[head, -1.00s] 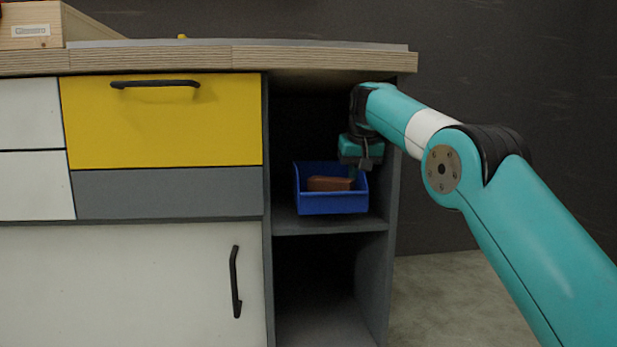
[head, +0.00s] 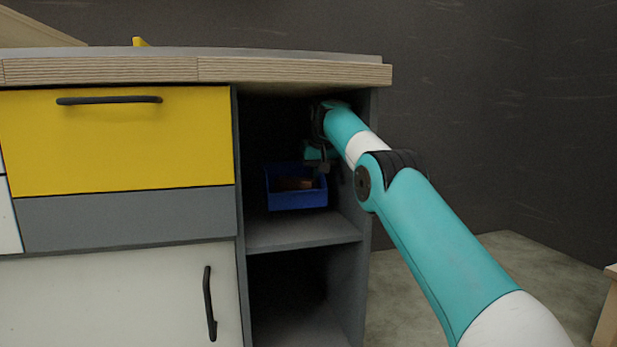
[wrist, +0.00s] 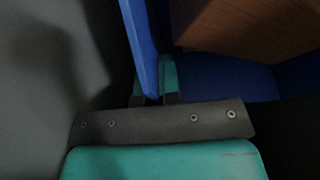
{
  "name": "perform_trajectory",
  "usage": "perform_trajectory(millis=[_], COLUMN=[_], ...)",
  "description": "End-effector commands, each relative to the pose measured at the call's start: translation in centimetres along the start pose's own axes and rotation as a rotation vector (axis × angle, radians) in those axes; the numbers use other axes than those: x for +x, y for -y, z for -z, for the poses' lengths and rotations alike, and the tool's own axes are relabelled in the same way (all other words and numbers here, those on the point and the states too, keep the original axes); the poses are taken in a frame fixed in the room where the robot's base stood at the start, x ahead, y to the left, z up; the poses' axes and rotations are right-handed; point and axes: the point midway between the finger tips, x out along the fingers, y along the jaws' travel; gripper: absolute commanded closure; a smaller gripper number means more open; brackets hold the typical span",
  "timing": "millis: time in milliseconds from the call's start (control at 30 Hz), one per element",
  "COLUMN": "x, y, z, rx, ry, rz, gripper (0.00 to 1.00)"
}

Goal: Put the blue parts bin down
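The blue parts bin (head: 297,200) is upright inside the open upper compartment of the cabinet, above the grey shelf board (head: 300,234). I cannot tell whether its base touches the board. A brown block (head: 295,184) lies in it. My gripper (head: 321,171) is at the bin's right rim, deep in the compartment. In the wrist view my gripper (wrist: 157,95) has its fingers on both sides of the bin's blue wall (wrist: 140,40), shut on it. The brown block (wrist: 240,25) shows beside that wall.
The compartment's right side panel (head: 352,215) is close beside my arm, and the wooden worktop (head: 290,72) is just above it. A yellow drawer (head: 120,150) is on the left. Bare shelf shows in front of the bin. Open floor lies right of the cabinet.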

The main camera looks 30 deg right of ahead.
Motion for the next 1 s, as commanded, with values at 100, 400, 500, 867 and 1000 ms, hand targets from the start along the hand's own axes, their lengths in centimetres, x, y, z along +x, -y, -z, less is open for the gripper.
perform_trajectory(millis=[100, 400, 500, 867, 1000], x=[-0.1, 3.1, 3.6, 3.7, 3.8], y=[0.5, -0.1, -0.3, -0.6, -0.7], z=[0.3, -0.8, -1.0, -1.0, -1.1], rx=[-0.005, 0.000, 0.002, 0.005, 0.005], ry=[-0.002, -0.001, -0.003, -0.002, 0.000], rz=[0.002, 0.000, -0.001, -0.002, -0.002], gripper=[1.00, 1.00, 1.00, 1.00, 0.73])
